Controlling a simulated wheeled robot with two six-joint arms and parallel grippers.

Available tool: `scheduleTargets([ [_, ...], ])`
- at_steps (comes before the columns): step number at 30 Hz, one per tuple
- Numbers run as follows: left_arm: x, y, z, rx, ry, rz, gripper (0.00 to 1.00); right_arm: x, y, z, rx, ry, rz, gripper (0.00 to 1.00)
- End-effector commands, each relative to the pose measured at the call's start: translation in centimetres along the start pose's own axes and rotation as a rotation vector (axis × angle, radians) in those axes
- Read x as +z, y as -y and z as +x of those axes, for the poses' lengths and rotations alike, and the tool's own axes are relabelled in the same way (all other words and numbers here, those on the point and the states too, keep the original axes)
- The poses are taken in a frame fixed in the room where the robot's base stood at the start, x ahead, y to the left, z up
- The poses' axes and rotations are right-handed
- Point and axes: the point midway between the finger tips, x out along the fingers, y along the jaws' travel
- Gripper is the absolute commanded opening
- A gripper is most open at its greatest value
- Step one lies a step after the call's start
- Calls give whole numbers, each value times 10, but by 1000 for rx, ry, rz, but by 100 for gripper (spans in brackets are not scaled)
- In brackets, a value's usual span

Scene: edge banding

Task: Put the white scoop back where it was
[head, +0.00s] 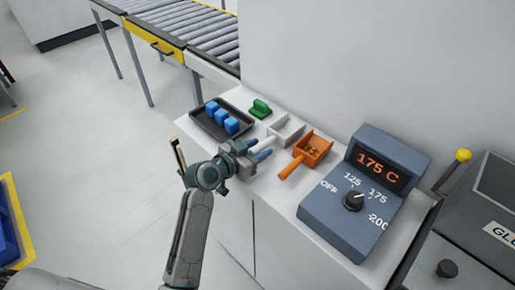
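The white scoop (287,128) lies on the white counter (279,190), between the green block and the orange scoop. Its handle points down-left toward my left gripper (258,150). My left gripper is at the handle's end, with its two fingers apart, one on each side of the handle. I see no clear contact between fingers and handle. The gripper partly hides the handle's end. The white scoop looks empty. My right gripper is not in view.
A dark tray (207,127) with blue cubes (221,115) and a green block (260,109) are to the left. A control box (337,208) reading 175 C stands at right.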

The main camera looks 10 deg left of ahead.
Motion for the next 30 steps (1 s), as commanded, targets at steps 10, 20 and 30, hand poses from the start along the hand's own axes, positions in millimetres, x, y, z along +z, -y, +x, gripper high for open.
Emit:
scheduleTargets([
  [10,-1,0,-3,-1,1,1,42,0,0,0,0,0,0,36],
  [20,3,0,-66,0,3,7,42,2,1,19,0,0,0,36],
  [30,0,1,-114,0,1,3,42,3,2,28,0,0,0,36],
])
